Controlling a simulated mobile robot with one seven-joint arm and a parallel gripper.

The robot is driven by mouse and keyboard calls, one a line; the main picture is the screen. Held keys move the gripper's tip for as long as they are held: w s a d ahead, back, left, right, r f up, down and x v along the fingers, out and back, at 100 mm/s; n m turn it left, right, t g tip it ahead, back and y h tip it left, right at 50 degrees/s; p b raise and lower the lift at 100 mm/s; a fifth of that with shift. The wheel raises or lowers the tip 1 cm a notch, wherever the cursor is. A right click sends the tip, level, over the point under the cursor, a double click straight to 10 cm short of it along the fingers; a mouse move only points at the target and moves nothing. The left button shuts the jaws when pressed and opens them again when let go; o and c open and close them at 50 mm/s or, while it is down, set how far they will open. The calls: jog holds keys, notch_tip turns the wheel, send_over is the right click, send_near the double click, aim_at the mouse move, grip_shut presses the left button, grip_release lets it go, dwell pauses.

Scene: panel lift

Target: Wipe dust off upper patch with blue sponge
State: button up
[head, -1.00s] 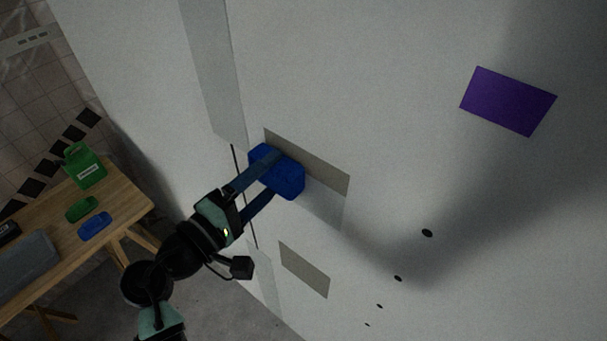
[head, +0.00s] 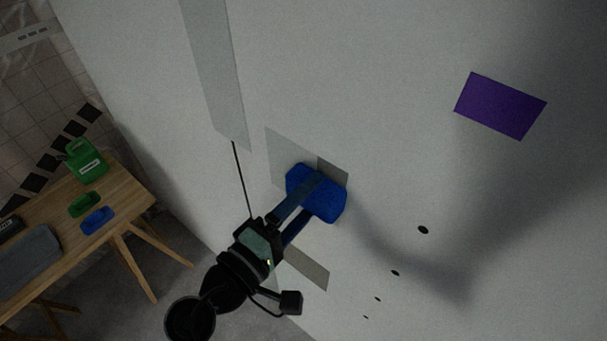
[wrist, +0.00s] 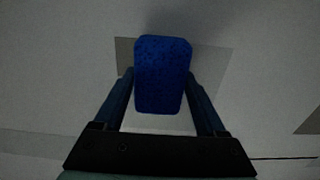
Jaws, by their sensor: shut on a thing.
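The blue sponge (head: 330,205) is held in my gripper (head: 308,191) against or very close to the white panel (head: 390,90), over the upper patch. The upper patch (head: 284,152) is pale grey on its left part. A darker grey-brown area (head: 333,171) shows at its upper right, just above the sponge. The sponge hides the lower middle of the patch. In the wrist view, my gripper (wrist: 160,85) has its fingers on both sides of the sponge (wrist: 162,75), and a darker strip (wrist: 124,52) shows left of it.
A lower grey-brown patch (head: 308,269) is partly behind my gripper. A purple rectangle (head: 500,106) is at the upper right, with several black dots (head: 423,230) below. At left, a wooden table (head: 130,200) bears a green container (head: 86,161), green tray (head: 85,204) and blue tray (head: 97,221).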

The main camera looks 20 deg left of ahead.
jog(key=d, duration=0.2)
jog(key=s+d, duration=0.1)
jog(key=d, duration=0.1)
jog(key=s+d, duration=0.1)
jog(key=d, duration=0.1)
jog(key=shift+s+d, duration=0.1)
jog(key=shift+s+a+f, duration=0.1)
jog(key=shift+s+a, duration=0.2)
jog(key=shift+s, duration=0.35)
jog(key=b, duration=0.1)
send_near(358, 207)
jog(key=shift+s+a, duration=0.2)
jog(key=shift+s, duration=0.15)
